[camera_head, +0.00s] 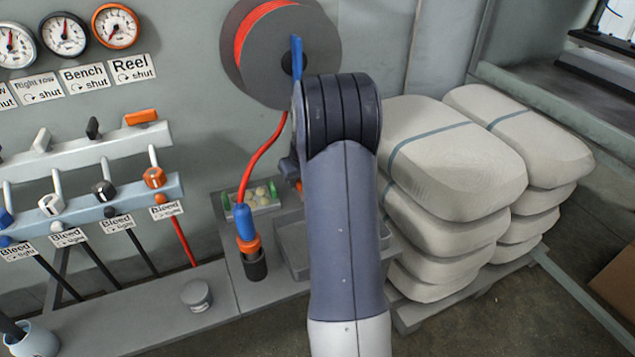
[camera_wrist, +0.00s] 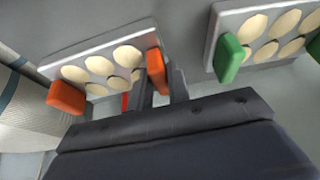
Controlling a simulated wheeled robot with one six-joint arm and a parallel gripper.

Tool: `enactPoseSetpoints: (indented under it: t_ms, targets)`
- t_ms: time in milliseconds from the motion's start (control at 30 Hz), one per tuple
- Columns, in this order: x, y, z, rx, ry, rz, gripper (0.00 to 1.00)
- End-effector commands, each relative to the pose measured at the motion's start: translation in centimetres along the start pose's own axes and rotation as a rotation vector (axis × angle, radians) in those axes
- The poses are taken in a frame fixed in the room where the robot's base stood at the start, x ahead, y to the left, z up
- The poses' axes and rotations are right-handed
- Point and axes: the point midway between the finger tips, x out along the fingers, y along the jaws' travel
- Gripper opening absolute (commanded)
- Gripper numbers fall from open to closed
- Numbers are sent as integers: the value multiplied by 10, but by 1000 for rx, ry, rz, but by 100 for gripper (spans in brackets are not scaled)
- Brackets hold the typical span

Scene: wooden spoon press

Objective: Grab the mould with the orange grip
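The mould with orange grips (camera_wrist: 100,48) is a pale grey plate with cream oval hollows, at the left of the wrist view. One orange grip (camera_wrist: 66,97) is at its left end, the other orange grip (camera_wrist: 155,72) at its right end. My gripper (camera_wrist: 163,75) has its fingers at this right grip, one on each side; whether they press on it I cannot tell. In the head view my arm hides most of the gripper and mould; a small orange bit (camera_head: 299,186) shows beside the arm.
A similar mould with green grips (camera_wrist: 229,58) is close by on the right; it also shows in the head view (camera_head: 254,197). A hose reel (camera_head: 262,60) hangs above, its orange-and-blue nozzle (camera_head: 246,228) in a dark holder. Stacked pale sacks (camera_head: 455,165) stand right of my arm.

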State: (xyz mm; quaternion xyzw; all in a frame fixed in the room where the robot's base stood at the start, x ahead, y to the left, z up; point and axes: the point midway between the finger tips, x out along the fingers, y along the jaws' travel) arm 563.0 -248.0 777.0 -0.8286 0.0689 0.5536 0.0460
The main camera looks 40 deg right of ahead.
Motion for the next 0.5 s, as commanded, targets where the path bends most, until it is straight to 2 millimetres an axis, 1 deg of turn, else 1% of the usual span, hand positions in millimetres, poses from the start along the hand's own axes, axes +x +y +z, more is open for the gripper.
enactPoseSetpoints:
  t_ms: [33, 200, 500]
  targets:
    - [0, 0, 0, 0, 0, 0, 13]
    - [0, 0, 0, 0, 0, 0, 0]
    - [0, 0, 0, 0, 0, 0, 0]
